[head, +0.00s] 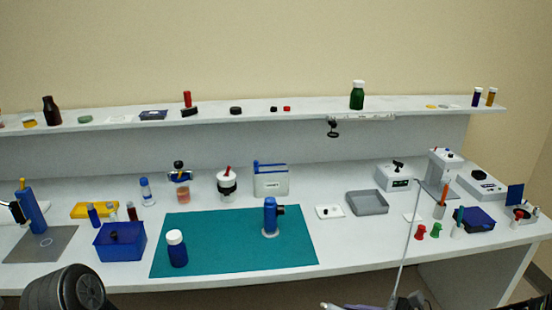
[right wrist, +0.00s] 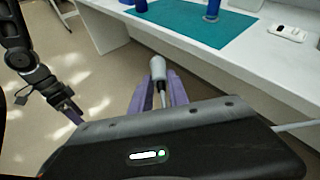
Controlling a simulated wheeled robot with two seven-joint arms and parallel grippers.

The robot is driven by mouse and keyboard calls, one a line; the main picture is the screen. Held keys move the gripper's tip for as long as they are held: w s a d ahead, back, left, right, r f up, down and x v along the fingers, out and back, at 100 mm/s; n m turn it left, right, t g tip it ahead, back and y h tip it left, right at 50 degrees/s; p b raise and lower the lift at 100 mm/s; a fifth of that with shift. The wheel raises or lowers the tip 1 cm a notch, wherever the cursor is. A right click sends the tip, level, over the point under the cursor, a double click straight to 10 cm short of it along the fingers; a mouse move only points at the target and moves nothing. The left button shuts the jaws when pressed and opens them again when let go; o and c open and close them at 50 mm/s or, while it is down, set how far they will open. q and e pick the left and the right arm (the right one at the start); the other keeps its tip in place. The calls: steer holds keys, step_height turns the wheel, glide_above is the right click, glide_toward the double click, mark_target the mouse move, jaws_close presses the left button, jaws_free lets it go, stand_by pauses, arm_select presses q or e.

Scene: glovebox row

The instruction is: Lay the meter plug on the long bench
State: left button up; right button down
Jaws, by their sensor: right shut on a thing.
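My right gripper (right wrist: 158,80) is shut on the meter plug (right wrist: 157,66), a pale grey cylinder between its purple fingers. In the right wrist view it is over the floor, in front of the long bench (right wrist: 190,41). In the head view the long bench (head: 350,237) spans the picture, and only part of my right gripper (head: 350,306) shows at the bottom edge. A thin grey cable (head: 405,240) runs down from near the white meter (head: 394,178) over the front edge. My left gripper (right wrist: 66,106) shows at the left of the right wrist view; its opening is unclear.
A teal mat (head: 215,255) holds a blue bottle (head: 177,252) and a blue instrument (head: 270,215). Right of it are a white switch plate (head: 329,212), a grey tray (head: 367,203) and small red and green pieces. The bench front right of the mat is clear.

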steer(key=a+r+n+g+y, duration=0.1)
steer(key=a+r+n+g, duration=0.2)
steer(key=a, duration=0.4)
steer(key=a+r+n+g+y, duration=0.1)
steer(key=a+r+n+g, duration=0.3)
steer(key=a+n+g, duration=0.1)
steer(key=shift+a+g+y, duration=0.3)
steer(key=shift+a+g, duration=0.3)
steer(key=shift+a, duration=0.65)
arm_select(q)
steer(key=shift+c, duration=0.2)
